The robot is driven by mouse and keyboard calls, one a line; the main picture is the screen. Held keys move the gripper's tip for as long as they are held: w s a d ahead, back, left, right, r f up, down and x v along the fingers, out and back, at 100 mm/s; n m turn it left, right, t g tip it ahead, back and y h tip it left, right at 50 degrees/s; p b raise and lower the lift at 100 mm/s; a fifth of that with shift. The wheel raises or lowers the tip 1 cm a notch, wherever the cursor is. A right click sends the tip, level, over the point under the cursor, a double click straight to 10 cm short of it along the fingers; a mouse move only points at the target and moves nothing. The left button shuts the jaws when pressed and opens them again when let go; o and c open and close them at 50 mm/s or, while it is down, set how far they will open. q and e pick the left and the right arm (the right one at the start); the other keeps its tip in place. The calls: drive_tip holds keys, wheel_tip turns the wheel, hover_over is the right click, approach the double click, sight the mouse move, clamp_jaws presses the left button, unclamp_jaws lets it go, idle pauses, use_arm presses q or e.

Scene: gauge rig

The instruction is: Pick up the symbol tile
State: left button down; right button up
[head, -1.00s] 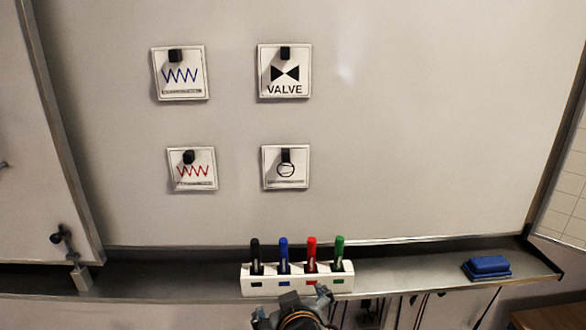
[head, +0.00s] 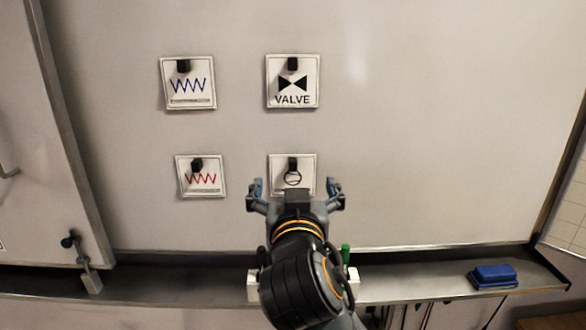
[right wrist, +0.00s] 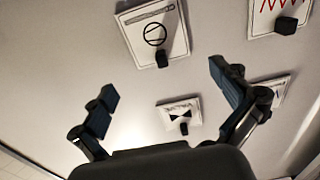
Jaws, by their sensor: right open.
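Several square white tiles with black knobs are on the whiteboard. The circle-symbol tile (head: 306,163) is lower right of the group, its lower part hidden behind my right gripper (head: 293,188). The VALVE tile (head: 280,102) is above it. The blue zigzag tile (head: 188,97) is upper left and the red zigzag tile (head: 212,186) lower left. My right gripper is open and empty, its fingers spread on either side of the circle tile in the picture. In the right wrist view the circle tile (right wrist: 174,27) lies beyond the open fingers (right wrist: 165,88), apart from them. My left gripper is out of view.
A metal ledge (head: 420,286) runs below the whiteboard (head: 430,130). A white marker holder (head: 252,288) on it is mostly hidden by my right arm; a green marker (head: 346,254) shows. A blue eraser (head: 493,275) lies at right. The board to the right of the tiles is clear.

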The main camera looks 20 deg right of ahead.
sight(294, 167)
drive_tip(key=shift+w+d, duration=0.1)
drive_tip(key=shift+w, duration=0.25)
drive_tip(key=p+x, duration=0.2)
drive_tip(key=x, duration=0.1)
drive_tip(key=p+x, duration=0.1)
drive_tip(key=x, duration=0.1)
drive_tip(key=shift+r, duration=0.35)
drive_tip(key=shift+w+f, duration=0.15)
drive_tip(key=shift+w, duration=0.1)
drive_tip(key=shift+c, duration=0.4)
drive_tip(key=c, duration=0.3)
drive_tip(key=shift+s, duration=0.25)
clamp_jaws()
